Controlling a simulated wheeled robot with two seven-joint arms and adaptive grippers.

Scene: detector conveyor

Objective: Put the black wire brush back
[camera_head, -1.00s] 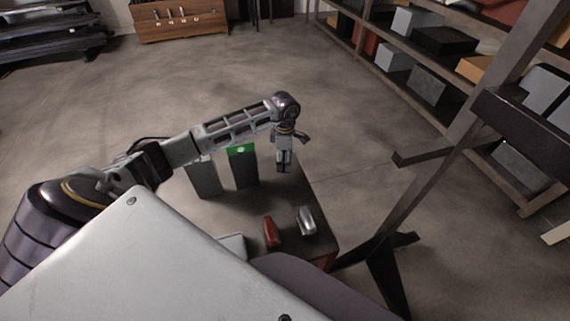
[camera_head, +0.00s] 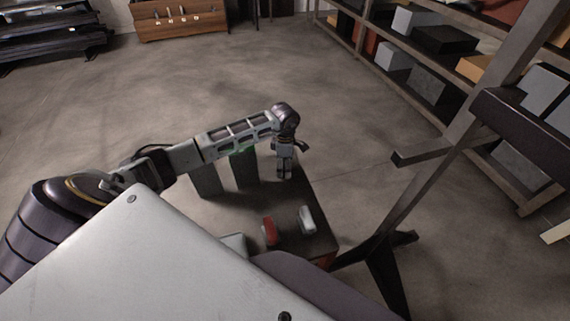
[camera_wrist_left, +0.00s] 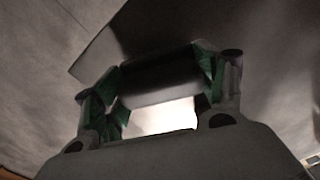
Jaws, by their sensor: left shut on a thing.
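My left gripper (camera_head: 285,174) hangs pointing down over the far right part of the small dark table (camera_head: 285,200). In the left wrist view its green-padded fingers (camera_wrist_left: 157,85) are closed on a dark, rounded thing (camera_wrist_left: 155,72), which looks like the black wire brush. Its bristles cannot be made out, and in the head view it is hardly visible. My right gripper is in neither view.
Two grey upright panels (camera_head: 245,172) stand on the table, left of my left gripper. A red object (camera_head: 269,230) and a pale grey object (camera_head: 307,219) are at the table's near end. A dark metal stand (camera_head: 405,195) and loaded shelves are at right.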

